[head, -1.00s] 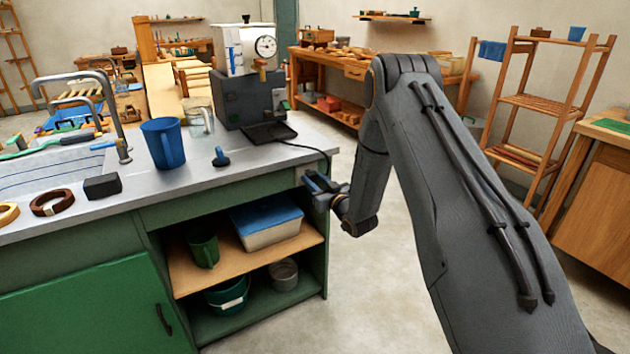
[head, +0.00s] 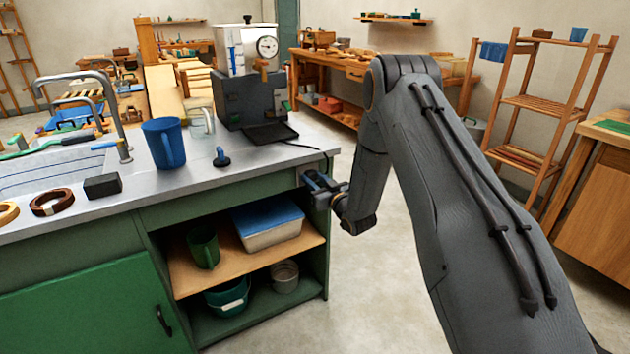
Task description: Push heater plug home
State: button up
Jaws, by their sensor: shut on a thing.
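The heater (head: 248,98), a dark grey box under a white dial unit, stands on the counter. Its black cord (head: 303,144) runs right across the counter and over the corner towards my gripper (head: 312,182). My gripper is at the cabinet's right end, just below the countertop, its jaws pointing left at the green front. It is shut on the heater plug, which is mostly hidden between the jaws. The socket is hidden behind the jaws, so I cannot tell how deep the plug sits.
A blue jug (head: 164,143), a blue-handled stopper (head: 221,157) and a black block (head: 102,186) are on the steel counter (head: 200,180). Open shelves below hold a blue-lidded box (head: 268,222) and a green jug (head: 203,247). The floor right of the cabinet is clear.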

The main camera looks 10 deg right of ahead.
jog(key=o, duration=1.1)
jog(key=shift+o, duration=0.2)
jog(key=s+r+m+g+h+p, duration=0.1)
jog(key=s+g, duration=0.4)
jog(key=s, duration=1.1)
jog(key=s+r+m+g+h+p, duration=0.1)
jog(key=s+r+g, duration=0.5)
jog(key=s, duration=1.1)
jog(key=s+r+m+g+h+p, duration=0.1)
jog(key=s+r+g+h, duration=0.2)
jog(key=s, duration=1.4)
jog(key=g, duration=0.3)
jog(key=shift+d+r+m+h, duration=0.25)
jog(key=shift+r+m+h, duration=0.05)
